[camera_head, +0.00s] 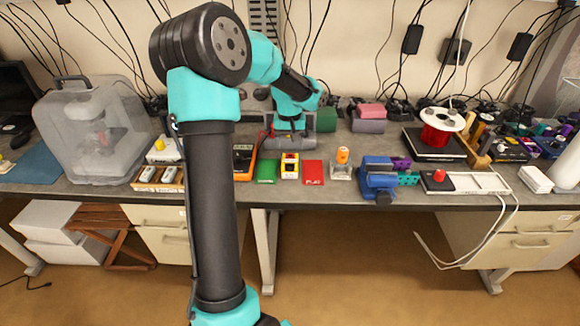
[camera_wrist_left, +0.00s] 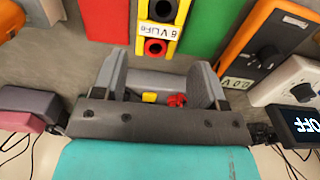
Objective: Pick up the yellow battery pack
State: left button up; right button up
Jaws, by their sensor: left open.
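The yellow battery pack (camera_head: 290,178) stands near the bench's front edge in the head view, between a green flat item (camera_head: 265,173) and a red one (camera_head: 313,173). My left gripper (camera_head: 290,147) is open and empty, just behind the pack in the head view. In the wrist view its two fingers (camera_wrist_left: 157,72) are apart, with the near end of the pack by the gap between the tips. My right gripper is not in view.
An orange multimeter (camera_head: 244,160) stands left of the green item. An orange-topped item (camera_head: 342,157) and a blue vise (camera_head: 378,178) are to the right. A grey and pink block (camera_head: 369,117) lies behind. Small yellow and red bits (camera_wrist_left: 177,100) show between my fingers.

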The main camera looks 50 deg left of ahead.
aim_at(290, 161)
pick_arm(q)
notch_tip(290, 161, down, 5)
jog(key=shift+r, duration=0.1)
dwell(0.3)
jog(key=shift+d+f, duration=0.1)
jog(key=shift+f, duration=2.55)
jog(key=c, duration=0.8)
